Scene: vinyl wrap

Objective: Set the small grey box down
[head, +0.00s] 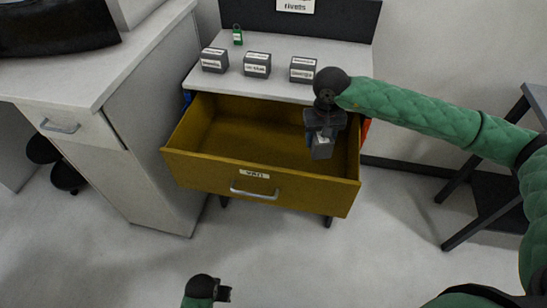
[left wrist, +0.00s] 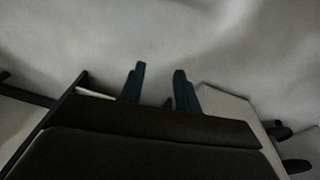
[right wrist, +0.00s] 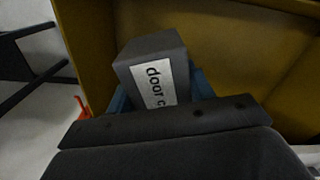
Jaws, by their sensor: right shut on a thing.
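The small grey box (right wrist: 150,68) with a white label is between the fingers of my right gripper (right wrist: 158,90), which is shut on it. The label is partly cut off and begins with "door". In the head view my right gripper (head: 322,138) holds the box (head: 322,150) over the right part of an open yellow drawer (head: 225,135). I cannot tell whether the box touches the drawer floor. My left gripper (left wrist: 157,88) is low in the head view, its fingers apart and nothing between them, with floor beyond.
Three dark labelled boxes (head: 257,64) stand in a row on the white top (head: 270,45) above the drawer, with a small green item (head: 237,35) behind. A white cabinet (head: 150,110) stands at left, a dark-framed stand (head: 490,190) at right. The drawer's left part is clear.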

